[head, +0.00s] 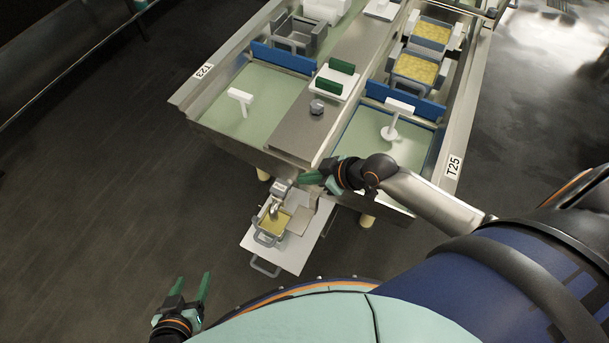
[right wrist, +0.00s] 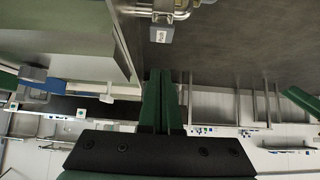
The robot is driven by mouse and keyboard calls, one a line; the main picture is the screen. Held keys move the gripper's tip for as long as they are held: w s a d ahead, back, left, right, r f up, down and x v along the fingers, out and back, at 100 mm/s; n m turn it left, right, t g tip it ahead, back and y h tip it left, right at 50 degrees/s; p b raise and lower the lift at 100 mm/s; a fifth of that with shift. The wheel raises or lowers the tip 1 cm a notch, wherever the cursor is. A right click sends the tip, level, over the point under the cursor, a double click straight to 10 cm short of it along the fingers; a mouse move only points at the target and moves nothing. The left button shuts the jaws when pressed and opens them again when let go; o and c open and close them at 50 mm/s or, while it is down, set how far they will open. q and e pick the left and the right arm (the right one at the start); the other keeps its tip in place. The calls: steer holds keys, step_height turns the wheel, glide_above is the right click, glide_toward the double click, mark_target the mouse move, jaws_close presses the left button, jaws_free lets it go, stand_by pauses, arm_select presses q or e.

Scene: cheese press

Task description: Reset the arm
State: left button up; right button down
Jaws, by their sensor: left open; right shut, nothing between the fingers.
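My right gripper (head: 304,178) has its green fingers together and holds nothing. It is beside the upper end of a small press unit (head: 281,187) at the near end of the long table. In the right wrist view the shut fingers (right wrist: 160,76) point at a dark surface, apart from a metal fitting (right wrist: 168,12) with a small grey label (right wrist: 161,34). My left gripper (head: 191,283) is open and empty above the floor at the lower left. My right forearm reaches in across the table's near right corner.
A white cart (head: 297,252) carries a yellow-filled mould (head: 274,222) by the table end. The long steel table (head: 306,128) has green basins with white stands (head: 240,97), blue dividers (head: 285,58) and more moulds (head: 415,68). Open dark floor (head: 90,210) lies to the left.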

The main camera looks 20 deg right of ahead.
arm_select(q)
steer(key=shift+w, duration=0.1)
step_height(320, 180, up, 8)
steer(key=s+a+p, duration=0.1)
steer(key=a+p, duration=0.1)
steer(key=p, duration=0.8)
steer(key=shift+s+a+n+y, duration=0.2)
steer(key=shift+a+n+y, duration=0.1)
steer(key=shift+a+y, duration=0.1)
steer(key=shift+c, duration=0.9)
arm_select(e)
steer(key=s+a+r+m+t+h, duration=0.1)
steer(key=s+r+m, duration=0.1)
steer(key=s, duration=0.4)
steer(key=s+r+m+t+h, duration=0.1)
steer(key=s+r+m+h, duration=0.1)
steer(key=s, duration=0.4)
steer(key=shift+s+a+r+m, duration=0.35)
steer(key=shift+s+r+m, duration=0.05)
steer(key=shift+r+m, duration=0.4)
